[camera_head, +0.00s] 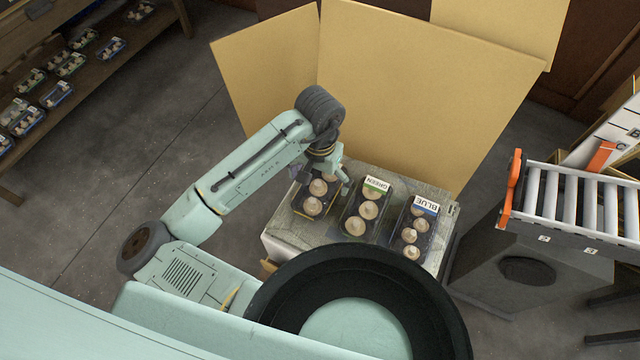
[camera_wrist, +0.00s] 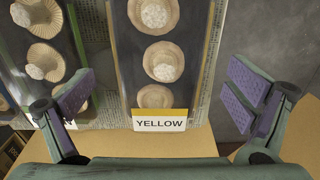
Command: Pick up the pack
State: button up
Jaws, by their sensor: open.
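Three dark packs of pale mushrooms lie side by side on a newspaper-covered box. The left pack (camera_head: 313,198) is under my gripper in the head view; in the wrist view it is the yellow-labelled pack (camera_wrist: 158,98), its YELLOW label at its near end. The green-labelled pack (camera_head: 367,207) is in the middle; part of it shows at the left of the wrist view (camera_wrist: 45,50). The blue-labelled pack (camera_head: 413,229) is on the right. My gripper (camera_wrist: 165,100) is open, its purple-padded fingers wide apart on either side of the yellow-labelled pack, holding nothing.
The newspaper-covered box (camera_head: 285,238) stands before tall yellow cardboard flaps (camera_head: 420,90). A roller conveyor (camera_head: 580,200) with orange ends is at the right. A wooden shelf (camera_head: 75,95) with several more packs is at the upper left. Grey floor is clear between.

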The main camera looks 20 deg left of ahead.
jog(key=shift+f, duration=1.15)
jog(key=c, duration=1.3)
jog(key=shift+o, duration=0.2)
